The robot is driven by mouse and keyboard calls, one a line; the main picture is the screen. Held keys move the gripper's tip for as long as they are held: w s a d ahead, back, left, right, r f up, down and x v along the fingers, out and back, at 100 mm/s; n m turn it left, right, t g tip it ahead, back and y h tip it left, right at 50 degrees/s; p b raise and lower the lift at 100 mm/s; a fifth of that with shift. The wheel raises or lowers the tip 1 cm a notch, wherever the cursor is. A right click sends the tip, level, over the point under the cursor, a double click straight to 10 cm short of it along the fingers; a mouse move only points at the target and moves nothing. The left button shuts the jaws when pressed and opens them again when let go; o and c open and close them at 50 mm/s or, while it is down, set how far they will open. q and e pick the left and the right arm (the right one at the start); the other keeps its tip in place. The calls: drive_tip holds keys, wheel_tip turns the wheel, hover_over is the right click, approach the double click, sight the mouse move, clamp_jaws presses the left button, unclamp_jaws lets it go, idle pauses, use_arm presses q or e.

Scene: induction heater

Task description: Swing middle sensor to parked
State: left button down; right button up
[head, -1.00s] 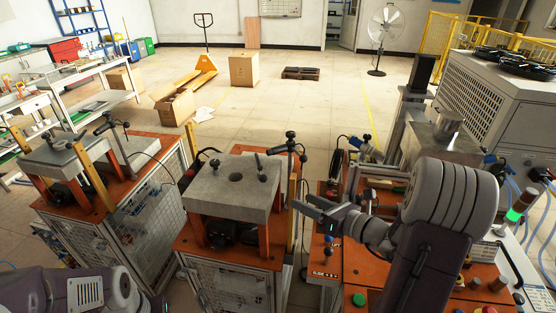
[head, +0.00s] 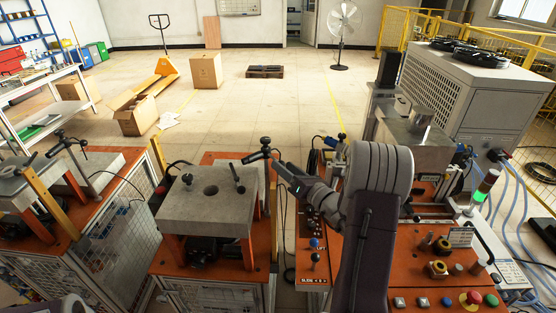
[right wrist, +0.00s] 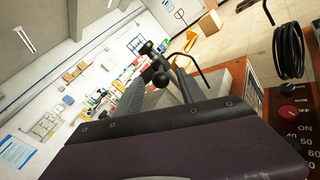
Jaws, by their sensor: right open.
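The middle sensor (head: 257,156) is a black cylindrical head on a thin post with a dark ball knob. The left gripper is out of view; only a bit of my left arm shows at the bottom left.
A similar sensor (head: 67,143) stands on the left press table. An orange control panel (head: 440,275) with buttons and a signal light (head: 485,185) lies to the right. The floor behind is mostly open.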

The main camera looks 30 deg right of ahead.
sight(264, 158)
drive_tip(key=w, duration=0.4)
drive_tip(key=shift+w+a+f+p, duration=0.15)
drive_tip(key=shift+a+p, duration=0.15)
drive_tip(key=shift+s, duration=0.25)
drive_tip(key=shift+w, duration=0.15)
clamp_jaws()
idle(0.7)
